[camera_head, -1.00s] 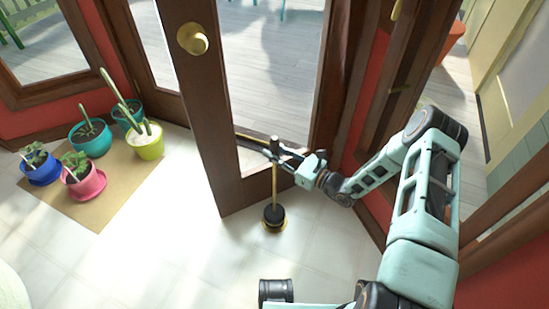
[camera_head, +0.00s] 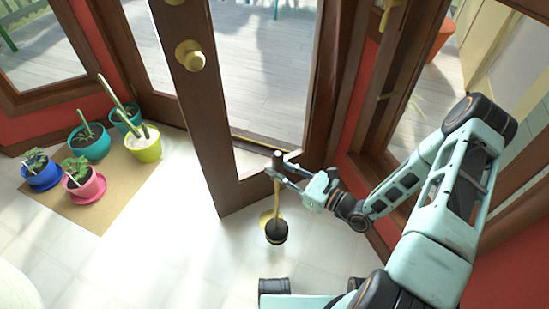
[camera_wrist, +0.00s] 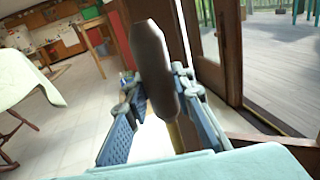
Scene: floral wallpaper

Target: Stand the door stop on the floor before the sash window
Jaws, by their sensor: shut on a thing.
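The door stop (camera_head: 277,201) has a thin brass-coloured rod, a dark knob on top and a round black base. In the wrist view the dark knob (camera_wrist: 153,60) stands between the fingers, with a bit of brass rod below. Windows show at the left (camera_head: 40,45) and right (camera_head: 520,75); I cannot tell which is the sash window.
A brown glazed door (camera_head: 205,130) with a brass knob stands just behind the door stop. Several potted plants stand on a tan mat (camera_head: 95,222) at the left. Pale floor tiles in front are clear. A cloth-covered table (camera_wrist: 25,75) shows in the wrist view.

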